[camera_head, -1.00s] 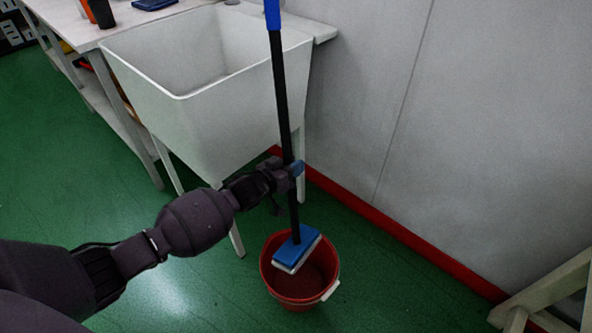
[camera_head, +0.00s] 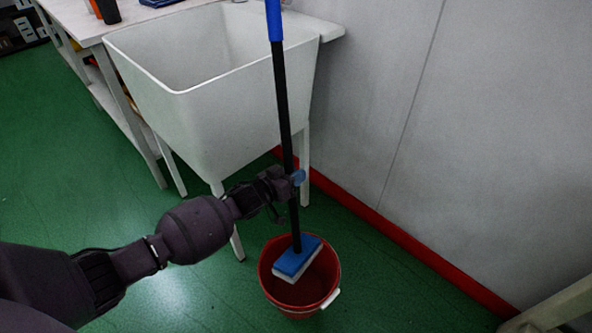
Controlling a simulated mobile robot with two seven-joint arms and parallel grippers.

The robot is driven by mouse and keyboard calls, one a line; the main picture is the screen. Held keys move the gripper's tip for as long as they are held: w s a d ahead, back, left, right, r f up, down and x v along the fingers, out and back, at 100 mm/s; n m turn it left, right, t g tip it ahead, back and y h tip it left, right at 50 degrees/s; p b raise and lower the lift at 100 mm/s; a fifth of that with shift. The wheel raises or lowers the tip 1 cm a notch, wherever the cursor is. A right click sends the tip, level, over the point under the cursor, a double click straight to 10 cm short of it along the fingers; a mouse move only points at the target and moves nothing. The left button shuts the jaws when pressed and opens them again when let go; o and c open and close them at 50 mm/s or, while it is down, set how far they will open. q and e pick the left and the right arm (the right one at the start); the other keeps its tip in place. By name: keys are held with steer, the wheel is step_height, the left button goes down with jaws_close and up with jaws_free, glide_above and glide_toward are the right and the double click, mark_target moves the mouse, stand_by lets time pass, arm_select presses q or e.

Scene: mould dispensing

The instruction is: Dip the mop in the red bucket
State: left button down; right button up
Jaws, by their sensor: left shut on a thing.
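The mop (camera_head: 283,110) has a black pole with a blue top section and a blue and white flat head (camera_head: 297,260). It stands nearly upright, leaning slightly. My left gripper (camera_head: 290,181) is shut on the mop's pole, a little above the head. The mop head is over the mouth of the red bucket (camera_head: 300,300), and appears at or just inside the rim; its exact depth I cannot tell. The bucket stands on the green floor and has a pale handle grip at its right side. My right gripper is not in view.
A white sink (camera_head: 200,115) on legs stands behind the bucket, close to my left arm. A workbench (camera_head: 95,35) with items is at the upper left. A grey wall (camera_head: 450,130) with red skirting runs along the right. A wooden frame (camera_head: 555,308) is at the lower right.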

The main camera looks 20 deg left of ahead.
arm_select(q)
step_height(320, 180, down, 16)
steer(key=b, duration=0.8)
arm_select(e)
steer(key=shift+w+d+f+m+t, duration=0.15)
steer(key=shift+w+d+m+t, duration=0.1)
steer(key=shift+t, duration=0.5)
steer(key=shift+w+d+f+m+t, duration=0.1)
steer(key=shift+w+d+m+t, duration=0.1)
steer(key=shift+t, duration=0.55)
arm_select(q)
steer(key=shift+w, duration=0.1)
steer(key=shift+r, duration=0.1)
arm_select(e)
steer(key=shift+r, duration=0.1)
